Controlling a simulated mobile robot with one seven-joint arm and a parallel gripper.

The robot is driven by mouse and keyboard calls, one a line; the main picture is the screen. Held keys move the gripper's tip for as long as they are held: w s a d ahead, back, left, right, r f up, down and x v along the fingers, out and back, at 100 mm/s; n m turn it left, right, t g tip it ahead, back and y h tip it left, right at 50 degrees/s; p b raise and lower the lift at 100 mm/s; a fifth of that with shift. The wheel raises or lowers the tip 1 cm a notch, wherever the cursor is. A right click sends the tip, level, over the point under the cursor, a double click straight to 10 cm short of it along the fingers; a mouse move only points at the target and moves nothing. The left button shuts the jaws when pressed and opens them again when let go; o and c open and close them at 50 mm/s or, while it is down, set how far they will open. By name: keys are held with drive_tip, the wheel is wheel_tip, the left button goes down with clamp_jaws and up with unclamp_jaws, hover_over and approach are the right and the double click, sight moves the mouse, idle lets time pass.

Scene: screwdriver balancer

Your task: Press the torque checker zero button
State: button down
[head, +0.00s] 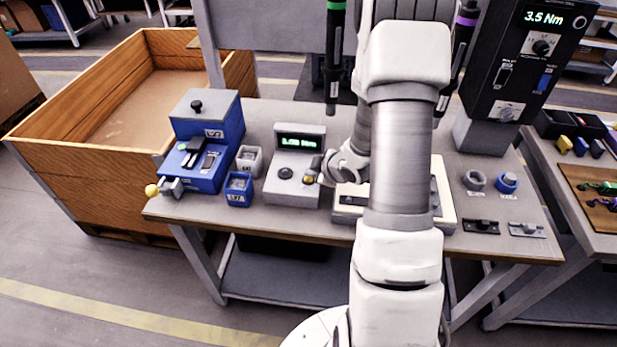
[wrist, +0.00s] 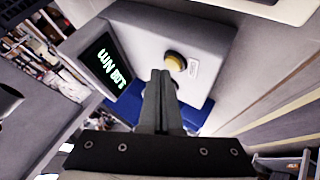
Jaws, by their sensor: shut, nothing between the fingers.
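The torque checker (head: 283,190) is a grey box on the workbench with a lit green display (head: 299,142) that seems to read 1.08 Nm. Its yellow button (head: 308,180) is at the right of the sloped top, and a dark round part (head: 285,173) lies to its left. In the wrist view the yellow button (wrist: 176,62) shows beside a small label, just beyond my fingertips. My gripper (wrist: 161,74) is shut and empty, its tips close to the button; I cannot tell whether they touch it. In the head view my gripper (head: 317,170) reaches in from the right.
A blue device (head: 205,135) and two small cups (head: 238,190) stand left of the checker. A pale tray (head: 445,190) lies under my arm to the right. Hanging screwdrivers (head: 335,60) and a black 3.5 Nm unit (head: 515,75) stand behind. A wooden crate (head: 100,190) is at left.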

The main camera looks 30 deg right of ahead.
drive_tip(key=shift+f, duration=0.1)
idle(0.5)
drive_tip(key=shift+f+b, duration=0.4)
drive_tip(key=shift+b, duration=0.15)
drive_tip(key=shift+r, duration=0.1)
drive_tip(key=shift+r+p, duration=0.3)
drive_tip(key=shift+r, duration=0.05)
wheel_tip(320, 180, up, 6)
drive_tip(key=p, duration=0.4)
drive_tip(key=shift+p, duration=0.4)
idle(0.6)
